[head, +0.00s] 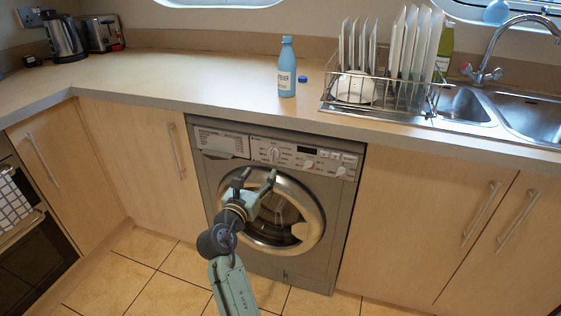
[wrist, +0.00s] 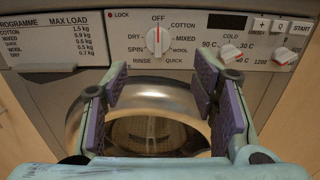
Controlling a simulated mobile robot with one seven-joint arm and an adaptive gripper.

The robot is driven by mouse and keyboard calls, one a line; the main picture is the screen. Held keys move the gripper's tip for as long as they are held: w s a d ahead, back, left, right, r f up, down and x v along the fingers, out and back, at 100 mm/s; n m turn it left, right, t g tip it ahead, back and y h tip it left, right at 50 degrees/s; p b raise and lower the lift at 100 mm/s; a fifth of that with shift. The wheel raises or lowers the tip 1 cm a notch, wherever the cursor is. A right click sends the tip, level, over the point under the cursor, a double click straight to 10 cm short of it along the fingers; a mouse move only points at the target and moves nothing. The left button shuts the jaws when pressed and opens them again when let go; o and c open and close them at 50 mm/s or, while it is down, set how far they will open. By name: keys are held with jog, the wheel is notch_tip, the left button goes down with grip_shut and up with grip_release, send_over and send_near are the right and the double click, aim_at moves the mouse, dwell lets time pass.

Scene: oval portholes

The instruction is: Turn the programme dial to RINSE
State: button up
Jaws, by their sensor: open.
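The programme dial (wrist: 158,41) is a white knob on the washing machine's grey panel. Its red mark points up at OFF in the wrist view. RINSE is printed at its lower left, below SPIN and DRY; COTTON, MIXED, WOOL and QUICK are on its right. The dial also shows small in the head view (head: 273,153). My gripper (wrist: 160,88) is open and empty, its purple-padded fingers apart below the dial, not touching it. In the head view my gripper (head: 256,178) is in front of the door's upper part.
The washing machine (head: 338,222) has a round silver-rimmed door. A blue bottle (head: 287,72) and dish rack (head: 340,100) stand on the worktop above.

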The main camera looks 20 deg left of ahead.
aim_at(271, 157)
jog(key=w+p, duration=0.1)
jog(key=w, duration=0.9)
jog(key=shift+s, duration=0.1)
jog(key=shift+c, duration=0.5)
jog(key=c, duration=1.1)
